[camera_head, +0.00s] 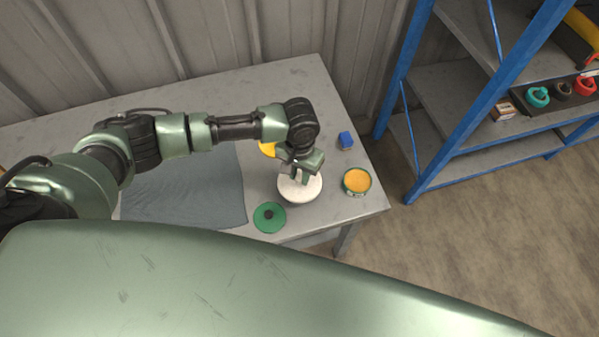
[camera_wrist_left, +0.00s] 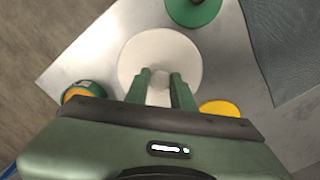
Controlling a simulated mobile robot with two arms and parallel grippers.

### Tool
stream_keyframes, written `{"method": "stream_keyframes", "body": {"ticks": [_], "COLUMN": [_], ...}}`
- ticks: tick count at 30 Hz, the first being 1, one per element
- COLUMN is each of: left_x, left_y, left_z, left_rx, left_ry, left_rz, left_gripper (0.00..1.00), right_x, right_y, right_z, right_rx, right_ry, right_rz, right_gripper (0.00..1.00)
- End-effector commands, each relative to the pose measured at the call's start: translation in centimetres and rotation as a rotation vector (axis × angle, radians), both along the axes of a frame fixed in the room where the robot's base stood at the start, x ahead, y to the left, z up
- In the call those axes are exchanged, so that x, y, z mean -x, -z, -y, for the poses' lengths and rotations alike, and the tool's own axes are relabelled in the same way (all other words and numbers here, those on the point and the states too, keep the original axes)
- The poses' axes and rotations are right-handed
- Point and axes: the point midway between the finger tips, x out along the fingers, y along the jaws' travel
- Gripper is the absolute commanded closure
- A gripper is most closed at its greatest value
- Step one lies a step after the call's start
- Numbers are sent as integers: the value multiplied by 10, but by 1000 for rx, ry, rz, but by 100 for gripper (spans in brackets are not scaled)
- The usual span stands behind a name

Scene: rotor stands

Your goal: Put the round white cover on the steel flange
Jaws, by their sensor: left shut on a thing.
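The round white cover (camera_head: 300,190) is near the right end of the grey table. It also shows in the left wrist view (camera_wrist_left: 137,60) as a wide white disc with a small knob at its middle. My left gripper (camera_head: 300,177) is above it, and its two fingers are shut on the knob, one on each side, in the left wrist view (camera_wrist_left: 160,85). I cannot tell whether the cover rests on something or is held just above it. The steel flange is not visible; it may be hidden under the cover. My right gripper is not in view.
A green disc with a dark knob (camera_head: 269,217), a green-rimmed tin with an orange top (camera_head: 357,181), a yellow round thing (camera_head: 267,149) and a blue block (camera_head: 346,139) surround the cover. A blue-grey mat (camera_head: 190,195) lies left. A blue-framed shelf (camera_head: 468,110) stands right.

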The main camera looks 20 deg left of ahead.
Motion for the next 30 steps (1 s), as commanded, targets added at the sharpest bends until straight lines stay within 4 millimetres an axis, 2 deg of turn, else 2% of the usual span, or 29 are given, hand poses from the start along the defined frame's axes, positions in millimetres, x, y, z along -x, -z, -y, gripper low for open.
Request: {"method": "stream_keyframes", "body": {"ticks": [3, 4, 6, 15, 19, 23, 30], "left_x": [0, 0, 0, 0, -1, -2, -1], "left_y": [3, 3, 2, 2, -5, -26, -78], "left_z": [0, 0, 0, 0, 0, 0, 1], "left_rx": [0, 0, 0, 0, 0, 2, 2], "left_ry": [-1, -1, 0, 0, 0, 2, 2], "left_rz": [0, 0, 0, 0, 2, 5, 5], "left_gripper": [100, 73, 54, 54, 54, 54, 54], "right_x": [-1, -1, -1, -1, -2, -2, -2], "right_y": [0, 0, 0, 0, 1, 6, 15], "right_z": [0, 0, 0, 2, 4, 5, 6], "right_rx": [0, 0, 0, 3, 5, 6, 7], "right_ry": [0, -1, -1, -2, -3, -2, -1], "right_rz": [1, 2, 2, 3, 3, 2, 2], "right_gripper": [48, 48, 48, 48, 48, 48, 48]}}
